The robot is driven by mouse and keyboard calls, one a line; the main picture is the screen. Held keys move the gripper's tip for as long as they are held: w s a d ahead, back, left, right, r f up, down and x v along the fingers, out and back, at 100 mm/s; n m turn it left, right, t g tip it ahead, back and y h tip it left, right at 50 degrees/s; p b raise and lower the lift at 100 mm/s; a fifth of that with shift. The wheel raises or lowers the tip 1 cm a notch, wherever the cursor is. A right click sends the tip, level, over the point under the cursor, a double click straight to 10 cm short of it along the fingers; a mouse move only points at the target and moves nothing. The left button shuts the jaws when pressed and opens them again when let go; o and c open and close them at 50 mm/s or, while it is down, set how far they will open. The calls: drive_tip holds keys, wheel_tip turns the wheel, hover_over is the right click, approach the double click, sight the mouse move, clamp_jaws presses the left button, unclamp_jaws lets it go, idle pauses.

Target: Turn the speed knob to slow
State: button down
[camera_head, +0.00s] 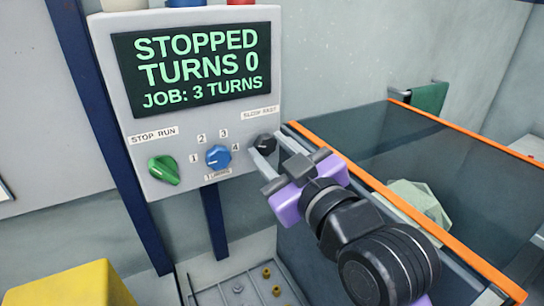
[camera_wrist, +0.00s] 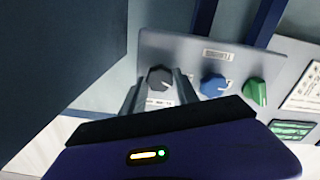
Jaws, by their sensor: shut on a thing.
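The speed knob (camera_head: 263,140) is a small dark knob at the lower right of the grey control panel (camera_head: 195,183), below the label SLOW FAST (camera_head: 260,113). My gripper (camera_head: 264,153) reaches it from the lower right, with its fingers on either side of the knob. In the wrist view the black knob (camera_wrist: 159,76) sits between the two grey fingertips, shut on it. The screen (camera_head: 199,68) reads STOPPED, TURNS 0, JOB: 3 TURNS.
A blue knob (camera_head: 218,157) marked 1 to 4 and a green STOP RUN knob (camera_head: 163,170) sit to the left on the panel. An orange-rimmed dark tank (camera_head: 335,133) stands close at the right. A yellow block (camera_head: 70,288) is at lower left.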

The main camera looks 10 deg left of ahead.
drive_tip(key=n+b, duration=0.2)
drive_tip(key=n, duration=0.2)
drive_tip(key=shift+n, duration=0.3)
idle(0.3)
drive_tip(key=c, duration=0.9)
unclamp_jaws()
drive_tip(key=b+v, duration=0.1)
drive_tip(key=v, duration=0.6)
drive_tip(key=shift+s+d, duration=0.25)
drive_tip(key=shift+s, duration=0.1)
